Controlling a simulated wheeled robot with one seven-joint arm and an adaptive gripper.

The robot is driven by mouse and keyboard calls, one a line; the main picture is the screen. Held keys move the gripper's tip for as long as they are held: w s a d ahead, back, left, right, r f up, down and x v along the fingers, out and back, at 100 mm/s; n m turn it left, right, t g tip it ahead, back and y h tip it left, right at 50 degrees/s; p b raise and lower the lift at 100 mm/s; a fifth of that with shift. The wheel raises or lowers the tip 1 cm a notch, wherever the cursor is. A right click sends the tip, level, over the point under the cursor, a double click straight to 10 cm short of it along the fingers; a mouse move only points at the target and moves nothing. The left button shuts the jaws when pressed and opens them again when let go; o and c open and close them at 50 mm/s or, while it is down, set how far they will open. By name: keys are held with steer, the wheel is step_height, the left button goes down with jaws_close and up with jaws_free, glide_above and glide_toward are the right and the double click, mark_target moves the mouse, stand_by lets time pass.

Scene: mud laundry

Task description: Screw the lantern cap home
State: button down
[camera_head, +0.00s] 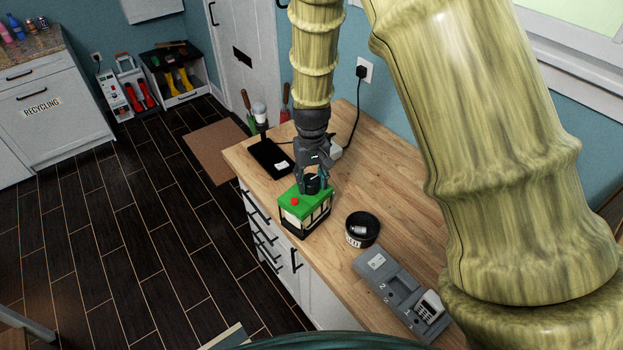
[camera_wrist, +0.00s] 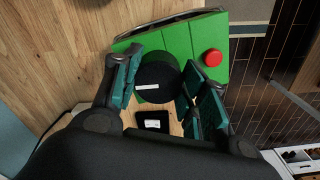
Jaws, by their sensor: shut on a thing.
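The lantern (camera_head: 305,213) stands upright on the wooden counter near its front edge, with a green top, a red button and pale side panels. Its green top (camera_wrist: 198,40) also fills the upper part of the wrist view. The black lantern cap (camera_head: 312,183) sits on the green top, and it shows as a dark round knob with a white mark in the wrist view (camera_wrist: 158,83). My gripper (camera_head: 313,180) points down from above and is shut on the cap, with a teal finger pad on either side. How deep the cap sits is hidden.
A black bowl (camera_head: 362,229) with a small item inside stands right of the lantern. A grey tray (camera_head: 402,293) lies at the front right. A black pad (camera_head: 270,157) and tools with red and green handles stand behind. The counter's front edge is close to the lantern.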

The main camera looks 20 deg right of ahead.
steer(key=shift+s+a+f+m, duration=0.1)
steer(key=shift+f+m, duration=0.1)
steer(key=shift+m, duration=1.1)
steer(key=c, duration=1)
jaws_free()
steer(key=shift+o, duration=1.3)
steer(key=shift+c, duration=0.3)
steer(key=shift+r, duration=0.1)
steer(key=c, duration=0.3)
steer(key=shift+r, duration=0.1)
